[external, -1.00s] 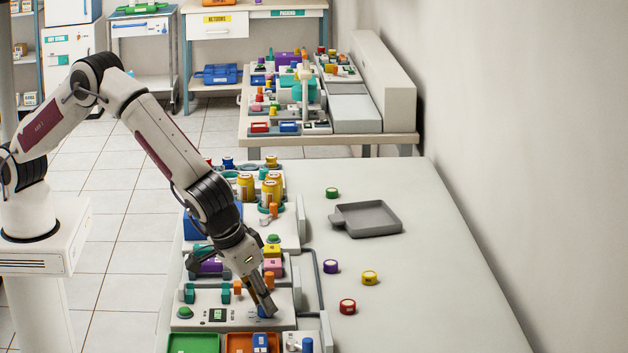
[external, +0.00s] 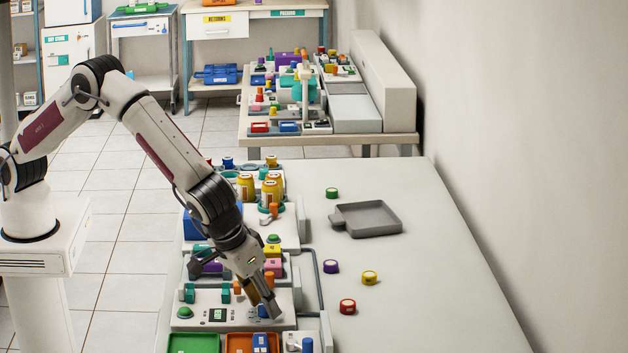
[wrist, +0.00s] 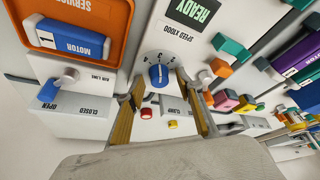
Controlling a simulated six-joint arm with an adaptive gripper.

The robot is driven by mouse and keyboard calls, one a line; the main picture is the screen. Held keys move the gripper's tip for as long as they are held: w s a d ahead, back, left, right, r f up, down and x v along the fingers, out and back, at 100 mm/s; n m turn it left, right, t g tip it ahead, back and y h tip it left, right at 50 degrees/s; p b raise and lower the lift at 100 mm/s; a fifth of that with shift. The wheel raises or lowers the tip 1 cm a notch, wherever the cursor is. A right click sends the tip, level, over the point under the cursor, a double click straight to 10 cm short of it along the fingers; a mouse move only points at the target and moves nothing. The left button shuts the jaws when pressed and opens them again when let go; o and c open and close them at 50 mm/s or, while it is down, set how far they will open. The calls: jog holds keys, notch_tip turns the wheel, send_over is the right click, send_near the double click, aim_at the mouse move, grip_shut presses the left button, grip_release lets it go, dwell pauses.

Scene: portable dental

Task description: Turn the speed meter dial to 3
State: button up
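The speed dial (wrist: 158,76) is a blue knob with a white pointer mark on a white panel, beside the label "SPEED X1000". In the wrist view its pointer faces roughly up the picture, towards small scale numbers too small to read surely. My gripper (wrist: 160,84) is open, with one tan-faced finger on each side of the dial and gaps showing between the fingers and the knob. In the external view my gripper (external: 264,309) points down at the panel, over the dial, part of which shows blue (external: 263,312).
A screen (wrist: 192,10) reading "READY" sits near the dial. An orange tray (wrist: 112,42) with a blue "MOTOR" block (wrist: 70,40) lies beside the panel. Orange and teal knobs (external: 237,287) stand close by. The table's right side holds a grey tray (external: 368,219) and several loose caps.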

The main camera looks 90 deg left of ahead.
jog(key=shift+r, duration=0.1)
jog(key=v, duration=0.7)
jog(key=shift+r, duration=0.15)
jog(key=shift+s+d+m, duration=0.1)
jog(key=shift+m, duration=0.2)
dwell(0.6)
